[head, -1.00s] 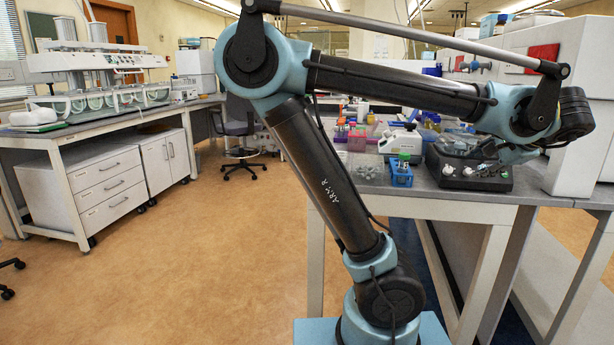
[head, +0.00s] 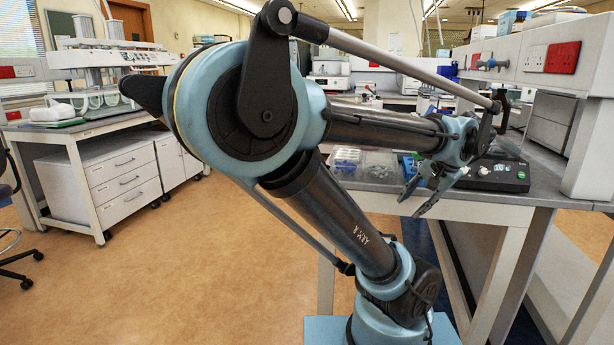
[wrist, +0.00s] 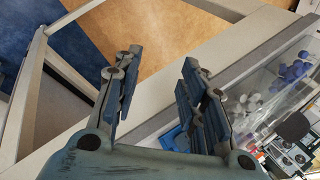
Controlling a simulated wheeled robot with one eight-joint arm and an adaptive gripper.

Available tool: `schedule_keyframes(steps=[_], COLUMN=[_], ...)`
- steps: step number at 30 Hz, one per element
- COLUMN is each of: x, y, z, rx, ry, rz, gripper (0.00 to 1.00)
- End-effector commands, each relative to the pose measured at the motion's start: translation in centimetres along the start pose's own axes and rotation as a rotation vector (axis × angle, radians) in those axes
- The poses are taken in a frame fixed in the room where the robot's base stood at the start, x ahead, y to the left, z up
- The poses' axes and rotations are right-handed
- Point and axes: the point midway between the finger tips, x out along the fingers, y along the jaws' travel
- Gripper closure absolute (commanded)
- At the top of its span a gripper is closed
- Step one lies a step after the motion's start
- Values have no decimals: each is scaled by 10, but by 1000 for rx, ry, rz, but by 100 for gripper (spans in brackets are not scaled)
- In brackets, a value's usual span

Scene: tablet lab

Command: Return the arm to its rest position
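My gripper (head: 418,190) hangs at the front edge of the lab bench (head: 400,208) in the head view, fingers pointing down and to the left. Its fingers are spread apart. In the wrist view my gripper (wrist: 158,95) also shows two separated fingers with nothing between them. The bench's front edge and legs lie beyond the fingers there. My arm is folded, with its elbow high at the left of centre and the forearm reaching right over the bench.
A black tablet-testing device (head: 498,174) sits on the bench right of my gripper. Clear bins (head: 380,166) and a blue rack (head: 408,162) stand behind it. A white drawer cabinet (head: 112,188) is at the left. The floor between is open.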

Motion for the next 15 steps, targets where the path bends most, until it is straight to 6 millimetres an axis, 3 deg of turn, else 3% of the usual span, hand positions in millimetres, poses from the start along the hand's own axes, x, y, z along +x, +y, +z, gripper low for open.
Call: schedule_keyframes(steps=[15], x=[60], y=[3], z=[67], rx=[-351], ry=[-101], rz=[169], gripper=[62])
